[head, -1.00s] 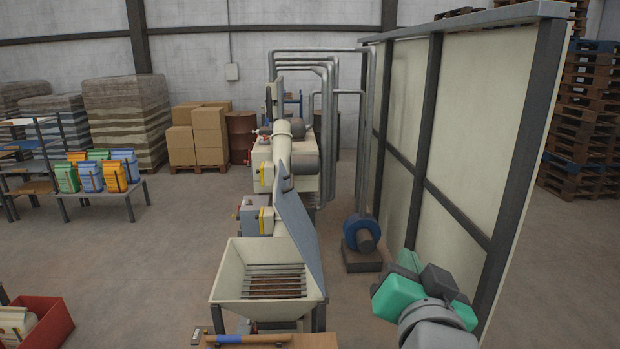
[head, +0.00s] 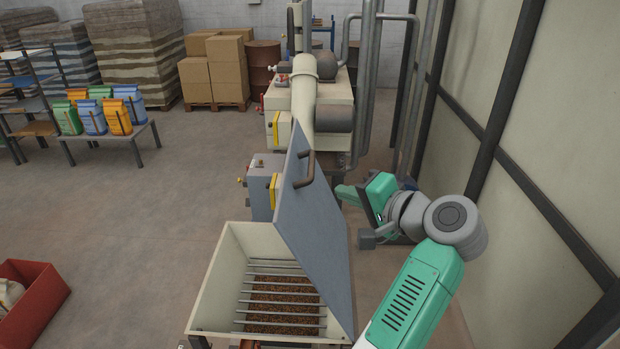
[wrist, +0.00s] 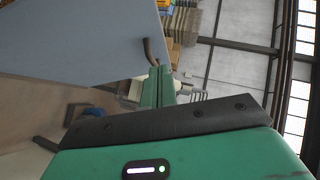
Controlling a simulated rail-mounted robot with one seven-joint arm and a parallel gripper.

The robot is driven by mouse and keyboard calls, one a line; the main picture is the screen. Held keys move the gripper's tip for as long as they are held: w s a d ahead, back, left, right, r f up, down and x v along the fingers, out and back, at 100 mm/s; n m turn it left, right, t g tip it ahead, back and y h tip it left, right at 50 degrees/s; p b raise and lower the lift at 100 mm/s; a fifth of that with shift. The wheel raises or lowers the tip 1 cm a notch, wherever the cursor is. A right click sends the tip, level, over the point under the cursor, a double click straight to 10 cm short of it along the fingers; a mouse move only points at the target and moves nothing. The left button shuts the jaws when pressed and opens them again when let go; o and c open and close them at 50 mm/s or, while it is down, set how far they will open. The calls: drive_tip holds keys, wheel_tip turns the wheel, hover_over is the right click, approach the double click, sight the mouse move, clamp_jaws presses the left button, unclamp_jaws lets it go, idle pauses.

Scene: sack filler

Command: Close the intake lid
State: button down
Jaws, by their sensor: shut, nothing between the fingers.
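The intake lid (head: 315,225) is a blue-grey panel standing open, tilted up along the right side of the cream intake hopper (head: 214,290). Its dark curved handle (head: 305,168) is near the top of its left face. Bars cross the hopper's mouth above brown material. My green gripper (head: 346,194) is shut and empty, to the right of the lid, on the side away from the hopper. In the wrist view the shut fingers (wrist: 157,88) point toward the lid's edge (wrist: 110,83), and the handle (wrist: 150,50) shows just beyond them. I cannot tell whether they touch the lid.
A tall cream partition (head: 560,110) with dark posts stands to the right of my arm. Behind the hopper are a grey box (head: 262,185) and machine with pipes (head: 365,90). A red bin (head: 35,300) is at lower left. The floor on the left is mostly clear.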

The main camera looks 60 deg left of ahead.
drive_tip(key=p, duration=0.1)
approach(286, 186)
drive_tip(key=w+a, duration=0.2)
drive_tip(key=a, duration=0.1)
drive_tip(key=shift+s+a+f+p, duration=0.3)
drive_tip(key=shift+s+a+f, duration=0.05)
drive_tip(key=shift+s+a, duration=0.25)
drive_tip(key=shift+s+a+f+p, duration=0.25)
drive_tip(key=shift+s+a+f, duration=0.05)
drive_tip(key=shift+s+a, duration=0.25)
drive_tip(key=shift+s+a+f, duration=0.15)
drive_tip(key=shift+s+f, duration=0.05)
